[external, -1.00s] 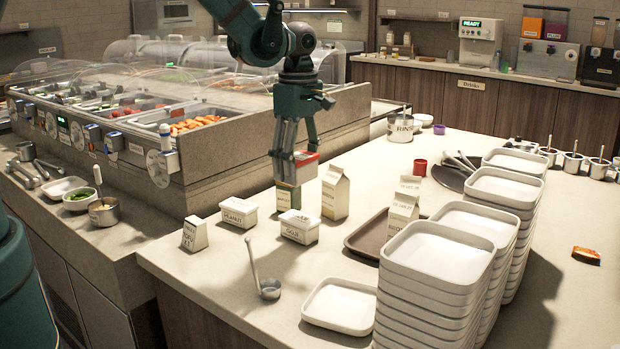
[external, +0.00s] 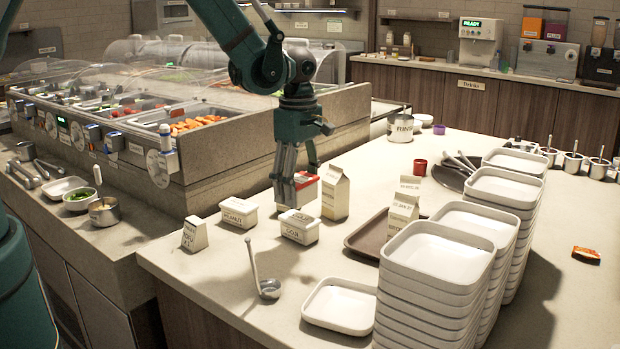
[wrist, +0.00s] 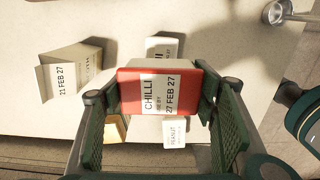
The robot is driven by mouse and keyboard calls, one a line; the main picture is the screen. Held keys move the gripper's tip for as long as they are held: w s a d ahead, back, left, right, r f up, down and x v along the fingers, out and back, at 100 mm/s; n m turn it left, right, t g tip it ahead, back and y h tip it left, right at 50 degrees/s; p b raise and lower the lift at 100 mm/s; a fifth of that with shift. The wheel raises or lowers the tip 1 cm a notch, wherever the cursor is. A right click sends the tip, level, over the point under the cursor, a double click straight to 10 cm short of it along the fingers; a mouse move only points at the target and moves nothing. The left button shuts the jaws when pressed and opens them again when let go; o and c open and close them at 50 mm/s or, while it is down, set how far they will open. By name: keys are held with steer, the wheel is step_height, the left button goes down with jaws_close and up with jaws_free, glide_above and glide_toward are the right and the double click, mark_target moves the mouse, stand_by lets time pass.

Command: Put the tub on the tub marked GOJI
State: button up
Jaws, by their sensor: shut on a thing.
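My gripper (external: 297,188) is shut on a red and white tub (external: 306,186). In the wrist view the tub (wrist: 158,92) is marked CHILLI and sits between my two fingers (wrist: 152,103). The white tub marked GOJI (external: 299,228) stands on the counter, below the held tub and nearer the external camera. The held tub is clear above the counter and apart from the GOJI tub. In the wrist view a white tub (wrist: 163,46), probably the GOJI one, is partly hidden behind the held tub.
A white PEANUT tub (external: 238,214) stands to the left of GOJI, and a carton (external: 335,194) to its right. A small box (external: 283,192) is partly hidden behind my gripper. A ladle (external: 268,288), a white tray (external: 340,305) and a brown tray (external: 370,238) lie nearer.

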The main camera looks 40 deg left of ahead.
mark_target(298, 178)
steer(key=shift+f, duration=0.1)
steer(key=shift+f, duration=2)
steer(key=shift+f, duration=0.15)
steer(key=o, duration=1)
steer(key=shift+o, duration=0.2)
steer(key=shift+r, duration=0.2)
steer(key=shift+r, duration=5.95)
steer(key=shift+a+r, duration=0.1)
